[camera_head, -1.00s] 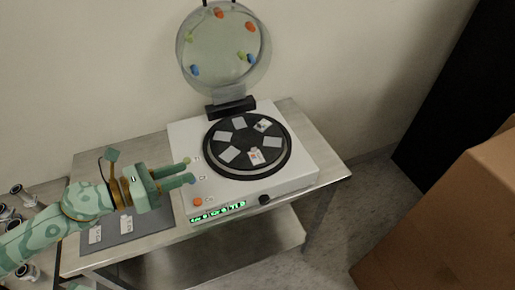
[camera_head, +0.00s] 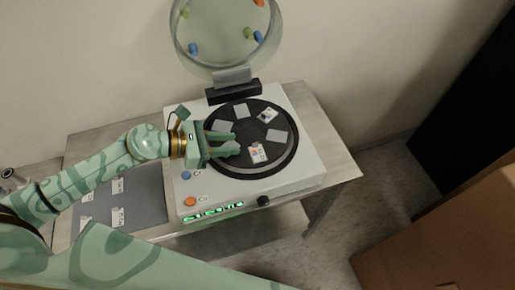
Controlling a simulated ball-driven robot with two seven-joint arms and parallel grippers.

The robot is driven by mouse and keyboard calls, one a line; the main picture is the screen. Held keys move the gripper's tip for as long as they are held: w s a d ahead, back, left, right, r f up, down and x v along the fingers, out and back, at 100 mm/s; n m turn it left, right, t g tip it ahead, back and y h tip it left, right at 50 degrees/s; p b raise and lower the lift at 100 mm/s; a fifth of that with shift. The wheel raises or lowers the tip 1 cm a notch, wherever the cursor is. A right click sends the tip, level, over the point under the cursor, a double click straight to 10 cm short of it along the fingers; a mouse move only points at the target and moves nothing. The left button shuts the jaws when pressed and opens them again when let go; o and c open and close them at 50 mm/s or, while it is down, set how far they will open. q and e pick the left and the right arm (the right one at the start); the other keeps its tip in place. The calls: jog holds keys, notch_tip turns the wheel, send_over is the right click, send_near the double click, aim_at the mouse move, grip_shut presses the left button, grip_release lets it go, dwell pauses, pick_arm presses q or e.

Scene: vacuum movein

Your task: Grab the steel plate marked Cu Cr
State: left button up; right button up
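Several small pale plates lie in a ring on the round black disk (camera_head: 287,160) of the white machine. One has a red mark (camera_head: 257,153), one has dark marks (camera_head: 267,115), and others look plain grey, such as the right one (camera_head: 276,136). No Cu Cr lettering can be read at this size. My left gripper (camera_head: 229,143) is over the disk's left side, its two fingers slightly apart and pointing right. It partly covers a plate there; whether it touches that plate cannot be told. My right gripper is out of view.
The white machine (camera_head: 315,172) has a raised round glass lid (camera_head: 215,45) behind the disk. A grey mat (camera_head: 150,205) with several labelled pale plates lies left of it on the metal table (camera_head: 335,150). A cardboard box (camera_head: 430,240) stands at right.

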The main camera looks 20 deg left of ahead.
aim_at(248, 149)
pick_arm(q)
jog(key=x, duration=0.6)
jog(key=shift+w+a+f, duration=0.1)
jog(key=shift+w+f, duration=0.05)
jog(key=shift+f, duration=0.1)
jog(key=shift+c, duration=0.3)
grip_shut()
